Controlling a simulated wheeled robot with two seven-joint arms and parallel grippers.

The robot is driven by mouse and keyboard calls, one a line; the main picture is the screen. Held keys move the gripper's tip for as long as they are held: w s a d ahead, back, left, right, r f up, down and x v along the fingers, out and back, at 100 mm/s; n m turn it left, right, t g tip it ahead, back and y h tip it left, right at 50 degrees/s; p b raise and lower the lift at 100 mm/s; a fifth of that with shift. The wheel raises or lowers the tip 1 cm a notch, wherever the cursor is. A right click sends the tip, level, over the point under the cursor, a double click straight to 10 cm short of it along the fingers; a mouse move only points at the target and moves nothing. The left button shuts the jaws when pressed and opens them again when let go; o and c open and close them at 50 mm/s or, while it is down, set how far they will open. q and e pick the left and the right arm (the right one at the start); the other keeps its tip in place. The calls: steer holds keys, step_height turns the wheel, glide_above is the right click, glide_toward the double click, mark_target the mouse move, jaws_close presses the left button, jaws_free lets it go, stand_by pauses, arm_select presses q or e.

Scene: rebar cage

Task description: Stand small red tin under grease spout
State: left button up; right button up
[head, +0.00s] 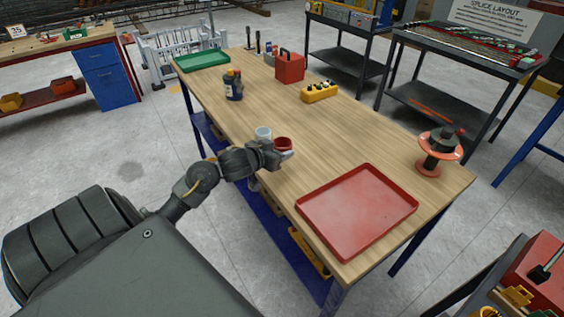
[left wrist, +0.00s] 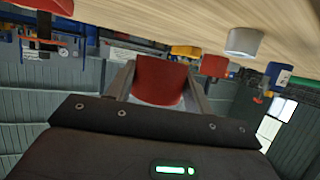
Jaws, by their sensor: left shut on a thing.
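The small red tin (head: 284,143) is between the fingers of my left gripper (head: 281,149), near the table's left long edge. In the left wrist view the red tin (left wrist: 160,80) fills the gap between the two fingers, and the gripper is shut on it. I cannot tell whether the tin touches the tabletop. A pale grey cup (head: 263,132) stands just beyond the gripper, apart from the tin; it also shows in the left wrist view (left wrist: 243,41). I cannot make out a grease spout. My right gripper is not in view.
A red tray (head: 357,210) lies at the near end of the wooden table (head: 340,130). An orange-rimmed spool (head: 437,152) stands at the right corner. Dark bottles (head: 233,85), a red box (head: 290,68), a yellow block (head: 319,92) and a green tray (head: 202,61) stand farther back. The table middle is clear.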

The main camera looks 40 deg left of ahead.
arm_select(q)
steer(key=w+f, duration=0.1)
steer(key=w+a+f, duration=0.1)
steer(key=f, duration=0.1)
steer(key=w+a+f, duration=0.1)
steer(key=shift+f, duration=0.3)
steer(key=f, duration=0.2)
steer(key=w, duration=0.1)
steer(key=shift+a+f, duration=0.3)
steer(key=shift+f, duration=0.1)
steer(key=shift+f+p, duration=0.25)
steer(key=shift+p, duration=0.3)
steer(key=shift+f, duration=0.2)
steer(key=shift+s, duration=0.1)
steer(key=shift+f, duration=0.2)
steer(key=o, duration=1)
steer(key=shift+c, duration=0.2)
